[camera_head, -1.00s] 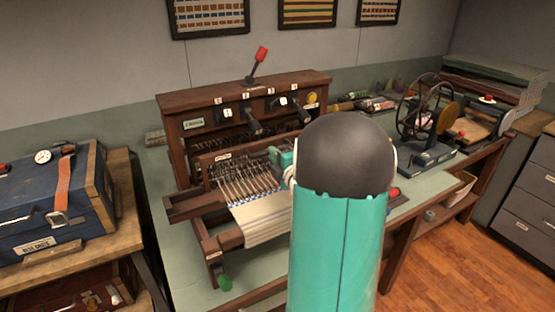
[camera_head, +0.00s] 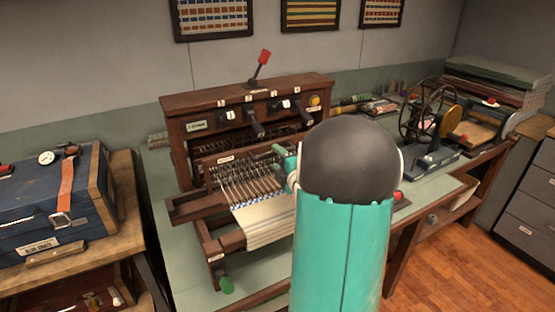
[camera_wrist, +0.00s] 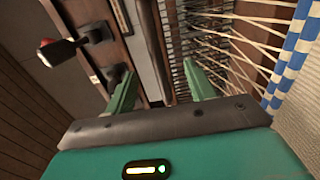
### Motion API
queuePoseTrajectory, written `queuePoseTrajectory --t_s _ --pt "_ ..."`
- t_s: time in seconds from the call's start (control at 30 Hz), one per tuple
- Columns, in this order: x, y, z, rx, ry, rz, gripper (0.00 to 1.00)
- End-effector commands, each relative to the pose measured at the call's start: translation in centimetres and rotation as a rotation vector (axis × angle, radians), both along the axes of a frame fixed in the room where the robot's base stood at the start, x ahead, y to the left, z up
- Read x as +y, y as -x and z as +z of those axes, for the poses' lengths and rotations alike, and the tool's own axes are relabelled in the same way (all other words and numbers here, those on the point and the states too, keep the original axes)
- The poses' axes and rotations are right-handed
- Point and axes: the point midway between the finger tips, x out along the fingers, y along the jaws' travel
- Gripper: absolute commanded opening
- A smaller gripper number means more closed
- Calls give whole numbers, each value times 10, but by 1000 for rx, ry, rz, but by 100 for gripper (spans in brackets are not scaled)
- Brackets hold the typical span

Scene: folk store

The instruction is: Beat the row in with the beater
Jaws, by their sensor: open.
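The wooden table loom (camera_head: 238,235) stands on the green bench. Its beater, a dark wooden bar with a small label (camera_head: 226,159), spans the warp in front of the upright frame. Warp threads (camera_head: 247,185) run from it to the pale woven cloth (camera_head: 268,222), with a blue-and-white row at the cloth edge. My gripper (camera_head: 277,154) is open at the right end of the beater. In the wrist view its two green fingers (camera_wrist: 160,80) are spread, with a wooden bar between or just beyond them; contact cannot be told. My arm hides the loom's right side.
Black levers (camera_head: 254,124) stick out of the loom's upper panel, and a red-tipped lever (camera_head: 262,62) rises on top. A wheeled machine (camera_head: 430,125) stands to the right. A blue case (camera_head: 50,205) is on the left table. Bench space in front of the loom is partly clear.

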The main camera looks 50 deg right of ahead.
Motion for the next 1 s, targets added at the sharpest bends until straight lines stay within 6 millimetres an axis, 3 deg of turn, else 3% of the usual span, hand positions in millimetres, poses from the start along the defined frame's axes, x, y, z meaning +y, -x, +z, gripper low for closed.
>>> queuePoseTrajectory --t_s 1.0 --pt "21 68 1 -1 0 0 55"
